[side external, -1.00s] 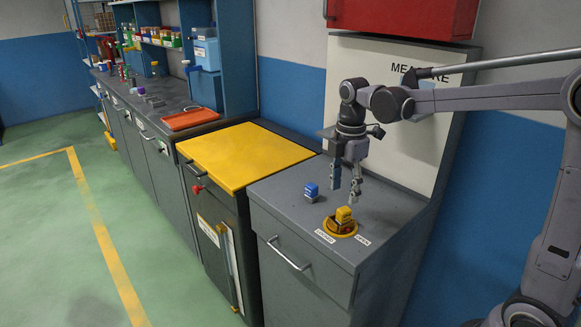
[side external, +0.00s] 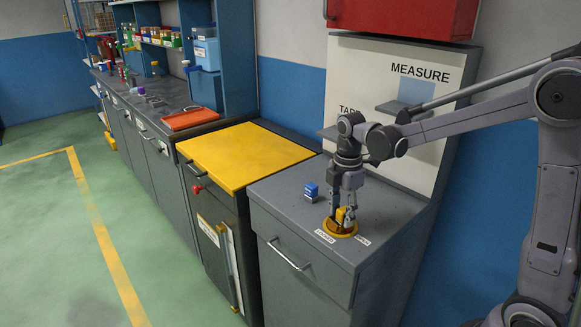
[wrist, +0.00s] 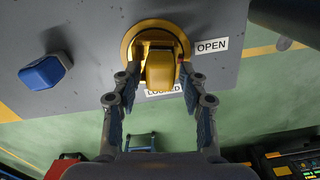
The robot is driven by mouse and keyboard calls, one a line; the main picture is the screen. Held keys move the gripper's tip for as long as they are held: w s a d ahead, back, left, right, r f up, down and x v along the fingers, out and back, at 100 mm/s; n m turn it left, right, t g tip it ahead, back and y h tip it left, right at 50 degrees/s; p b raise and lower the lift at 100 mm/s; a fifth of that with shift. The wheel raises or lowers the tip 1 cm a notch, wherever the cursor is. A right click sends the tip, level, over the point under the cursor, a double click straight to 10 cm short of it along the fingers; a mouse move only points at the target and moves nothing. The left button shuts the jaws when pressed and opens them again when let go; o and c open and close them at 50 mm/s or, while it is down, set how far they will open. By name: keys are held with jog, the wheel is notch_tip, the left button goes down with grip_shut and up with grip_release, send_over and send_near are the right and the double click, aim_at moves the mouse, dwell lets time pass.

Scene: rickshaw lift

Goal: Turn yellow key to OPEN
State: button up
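The yellow key (wrist: 160,68) stands on a round yellow base (side external: 341,229) on top of the grey cabinet. In the side view the key (side external: 341,213) is partly hidden by my gripper (side external: 342,212), which points down over it. In the wrist view the fingers of my gripper (wrist: 160,85) are apart, one on each side of the key. I see no clear contact with the key. The OPEN label (wrist: 211,46) is to the right of the base, and the LOCKED label (wrist: 163,91) is below it, partly covered by the key.
A blue block (side external: 311,192) sits on the cabinet top left of the key; it also shows in the wrist view (wrist: 46,72). A white MEASURE panel (side external: 420,110) stands behind. A yellow-topped cabinet (side external: 245,155) adjoins on the left. The grey cabinet top (side external: 385,200) is otherwise clear.

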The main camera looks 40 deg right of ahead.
grip_shut()
jog(key=shift+w+r+n, duration=0.1)
jog(key=shift+w+n, duration=0.05)
jog(key=shift+n, duration=0.75)
jog(key=shift+w+n, duration=0.1)
jog(key=shift+n, duration=0.8)
jog(key=n, duration=0.3)
jog(key=shift+s+n, duration=0.15)
jog(key=shift+n, duration=0.15)
jog(key=shift+o, duration=2.3)
grip_release()
